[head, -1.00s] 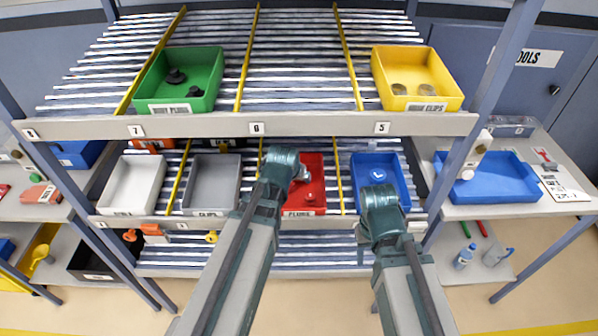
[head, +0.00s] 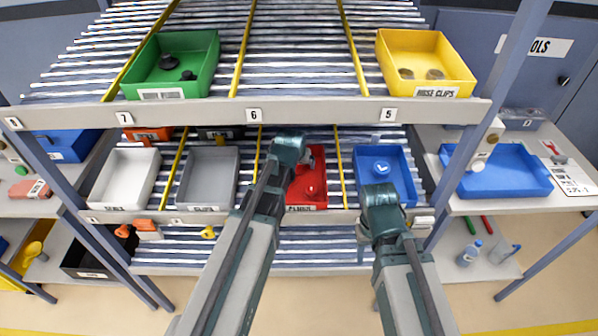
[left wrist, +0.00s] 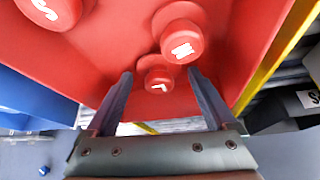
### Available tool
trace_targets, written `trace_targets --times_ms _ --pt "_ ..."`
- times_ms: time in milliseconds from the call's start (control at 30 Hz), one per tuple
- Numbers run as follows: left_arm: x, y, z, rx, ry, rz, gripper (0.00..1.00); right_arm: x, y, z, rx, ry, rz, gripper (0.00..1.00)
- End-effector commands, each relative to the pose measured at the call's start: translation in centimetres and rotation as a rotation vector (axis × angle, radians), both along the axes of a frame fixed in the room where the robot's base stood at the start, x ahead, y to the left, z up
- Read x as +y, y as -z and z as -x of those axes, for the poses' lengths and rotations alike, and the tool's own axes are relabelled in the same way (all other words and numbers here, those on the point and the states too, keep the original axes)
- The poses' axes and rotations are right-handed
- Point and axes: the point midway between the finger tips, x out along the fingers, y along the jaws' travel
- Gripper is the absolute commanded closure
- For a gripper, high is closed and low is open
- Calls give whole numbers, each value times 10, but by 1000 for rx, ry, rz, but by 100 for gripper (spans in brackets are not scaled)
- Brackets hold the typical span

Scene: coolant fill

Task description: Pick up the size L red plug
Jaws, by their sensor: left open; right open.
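The size L red plug (left wrist: 158,83) lies in the red bin (left wrist: 110,60) in the left wrist view, its white L facing the camera. My left gripper (left wrist: 160,80) is open, with a finger on either side of the L plug. The M red plug (left wrist: 182,42) is right beside it, just above in the picture. The S red plug (left wrist: 48,12) is at the top left. In the head view the red bin (head: 306,207) is partly hidden by my left gripper (head: 305,158). My right gripper (head: 381,200) is before the blue bin, its fingers mostly hidden.
A grey bin (head: 208,178) stands left of the red bin and a blue bin (head: 400,167) stands right of it. The upper shelf's front rail (head: 320,112) runs above them. A green bin (head: 200,62) and a yellow bin (head: 440,60) stand on the upper shelf.

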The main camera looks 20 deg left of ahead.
Motion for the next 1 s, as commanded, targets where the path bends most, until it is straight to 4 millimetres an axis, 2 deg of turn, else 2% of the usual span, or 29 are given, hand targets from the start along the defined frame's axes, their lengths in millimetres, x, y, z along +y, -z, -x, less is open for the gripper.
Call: trace_targets --times_ms 167,200,600,633,1000 --pt "0 -1 0 0 0 0 11 0 -1 0 0 0 0 50" --pt "0 -1 0 0 0 0 15 0 -1 0 0 0 0 50" --pt "0 -1 0 0 0 0 87 0 -1 0 0 0 0 50" --pt "0 -1 0 0 0 0 90 0 -1 0 0 0 0 50" --pt "0 -6 0 0 0 0 90 0 -5 0 0 0 0 50"
